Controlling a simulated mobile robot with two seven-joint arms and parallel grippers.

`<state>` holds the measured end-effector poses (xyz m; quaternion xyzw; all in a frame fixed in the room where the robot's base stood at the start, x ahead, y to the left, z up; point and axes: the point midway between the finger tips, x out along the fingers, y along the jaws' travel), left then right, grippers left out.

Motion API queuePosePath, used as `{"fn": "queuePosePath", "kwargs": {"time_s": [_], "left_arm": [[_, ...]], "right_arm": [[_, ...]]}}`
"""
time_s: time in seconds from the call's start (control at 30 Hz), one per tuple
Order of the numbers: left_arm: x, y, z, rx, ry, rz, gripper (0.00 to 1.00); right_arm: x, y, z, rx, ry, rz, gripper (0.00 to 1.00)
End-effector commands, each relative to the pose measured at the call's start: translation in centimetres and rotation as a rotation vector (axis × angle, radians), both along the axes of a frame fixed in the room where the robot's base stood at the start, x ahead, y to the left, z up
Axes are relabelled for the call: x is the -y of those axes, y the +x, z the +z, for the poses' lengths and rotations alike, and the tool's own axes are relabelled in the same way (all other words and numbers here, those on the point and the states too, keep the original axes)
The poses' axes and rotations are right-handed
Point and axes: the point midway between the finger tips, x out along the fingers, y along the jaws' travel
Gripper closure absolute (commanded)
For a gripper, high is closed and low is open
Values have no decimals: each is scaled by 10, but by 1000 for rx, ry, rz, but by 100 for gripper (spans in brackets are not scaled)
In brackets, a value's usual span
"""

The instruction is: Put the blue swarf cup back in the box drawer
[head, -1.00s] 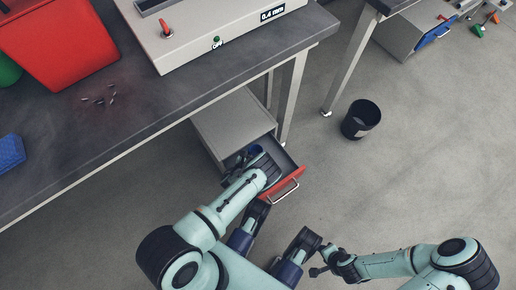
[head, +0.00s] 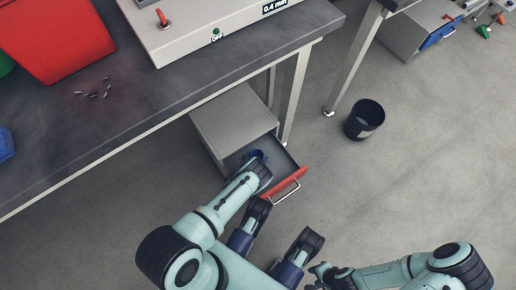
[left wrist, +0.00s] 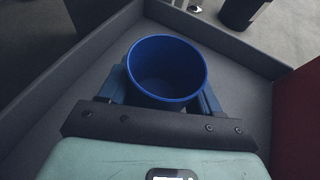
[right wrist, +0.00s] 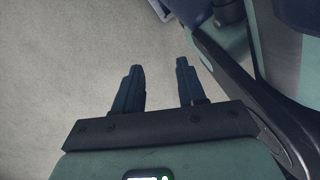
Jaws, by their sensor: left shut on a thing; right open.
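The blue swarf cup (left wrist: 167,72) is upright inside the open drawer (left wrist: 235,75) in the left wrist view, its round mouth facing up and its inside empty. My left gripper (left wrist: 165,92) is shut on the cup, with a finger on each side. In the head view the cup (head: 258,155) is mostly hidden by my left gripper (head: 257,163). The red-fronted drawer (head: 290,186) is pulled out from the grey box (head: 234,120) under the bench. Whether the cup touches the drawer floor is unclear. My right gripper (right wrist: 160,88) is open and empty over bare floor.
The dark workbench (head: 140,125) overhangs the box, with a bench leg (head: 295,95) close behind the drawer. A black bin (head: 365,120) stands on the floor to the right. A red container (head: 60,35) and dark bits (head: 95,92) are on the bench.

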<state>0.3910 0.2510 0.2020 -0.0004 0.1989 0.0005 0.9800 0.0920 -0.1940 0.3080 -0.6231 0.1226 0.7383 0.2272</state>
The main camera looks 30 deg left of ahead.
Motion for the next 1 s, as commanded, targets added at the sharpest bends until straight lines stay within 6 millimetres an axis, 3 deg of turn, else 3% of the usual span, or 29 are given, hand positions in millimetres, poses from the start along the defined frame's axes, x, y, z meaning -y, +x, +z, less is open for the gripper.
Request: {"fn": "queuePosePath", "kwargs": {"time_s": [0.1, 0.13, 0.2, 0.57, 1.0], "left_arm": [[0, 0, -4, 0, 0, 0, 74], [0, 0, -3, 0, 0, 1, 27], [0, 0, -3, 0, 0, 1, 11], [0, 0, 2, 1, 0, 0, 11], [0, -80, 36, -5, 1, -2, 11]], "right_arm": [[0, 0, 0, -1, 0, 0, 60], [0, 0, 0, -1, 0, 0, 60], [0, 0, 0, -1, 0, 0, 60], [0, 1, 0, 2, 0, 1, 60], [-8, 66, 41, 219, -15, 22, 60]]}}
